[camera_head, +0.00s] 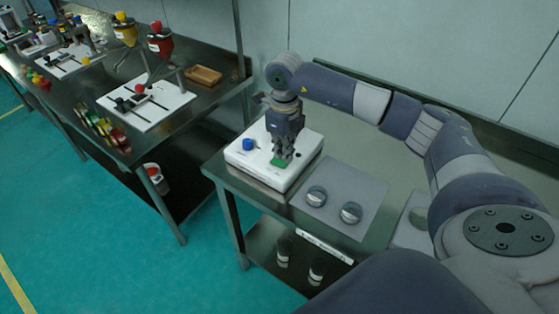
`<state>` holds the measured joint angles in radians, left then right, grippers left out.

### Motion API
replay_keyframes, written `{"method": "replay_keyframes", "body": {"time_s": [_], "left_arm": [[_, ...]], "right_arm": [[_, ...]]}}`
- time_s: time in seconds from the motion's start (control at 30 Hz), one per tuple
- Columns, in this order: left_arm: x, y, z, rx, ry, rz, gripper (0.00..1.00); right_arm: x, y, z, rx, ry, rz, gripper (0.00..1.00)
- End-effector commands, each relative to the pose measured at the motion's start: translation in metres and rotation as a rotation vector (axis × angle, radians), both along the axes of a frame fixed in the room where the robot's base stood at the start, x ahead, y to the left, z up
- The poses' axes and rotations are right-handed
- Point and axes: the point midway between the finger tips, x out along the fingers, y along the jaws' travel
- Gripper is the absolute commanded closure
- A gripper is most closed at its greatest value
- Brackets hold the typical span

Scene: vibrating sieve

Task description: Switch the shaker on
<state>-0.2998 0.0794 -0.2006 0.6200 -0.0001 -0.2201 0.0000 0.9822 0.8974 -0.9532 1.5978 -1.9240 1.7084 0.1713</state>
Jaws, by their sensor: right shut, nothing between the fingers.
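The shaker (258,168) is a white box on the near metal table, with a blue knob (248,144) on its left part and a green button or patch (279,163) near its front. My right gripper (281,158) points down over the shaker, shut and empty. Its fingertips are at the green part and hide some of it. Whether they touch or press it, I cannot tell. My left gripper is not in view.
A grey mat (338,204) right of the shaker holds two round metal sieves or lids. Two dark jars stand on the lower shelf. A longer bench (190,106) at left carries white stands, colored bottles and a wooden tray (204,75).

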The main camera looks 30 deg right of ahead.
Motion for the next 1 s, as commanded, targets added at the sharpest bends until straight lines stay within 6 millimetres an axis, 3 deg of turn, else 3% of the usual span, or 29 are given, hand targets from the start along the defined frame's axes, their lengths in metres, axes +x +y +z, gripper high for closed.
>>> {"method": "replay_keyframes", "body": {"time_s": [1.0], "left_arm": [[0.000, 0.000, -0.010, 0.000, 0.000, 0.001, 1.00]], "right_arm": [[0.000, 0.000, -0.013, 0.000, 0.000, 0.000, 1.00]]}}
